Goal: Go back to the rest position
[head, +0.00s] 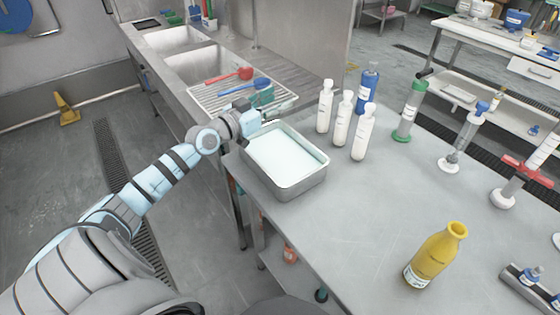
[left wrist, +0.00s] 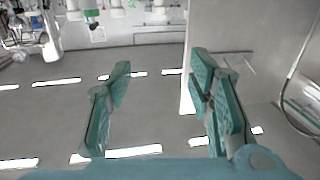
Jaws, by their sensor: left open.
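My left arm reaches in from the left of the head view. Its gripper (head: 276,107) is over the back left of the steel table, just behind the metal tray (head: 287,186). In the left wrist view the two teal fingers of this gripper (left wrist: 165,85) stand wide apart, with nothing between them but the blurred background. The tray holds something pale and flat. My right gripper is not in either view.
White bottles (head: 343,120) and a blue-topped bottle (head: 368,82) stand right of the tray. A yellow bottle (head: 435,256) stands at the front right. The sink counter (head: 205,65) holds red and blue utensils on its drainboard. The table (head: 350,215) is bare in the middle.

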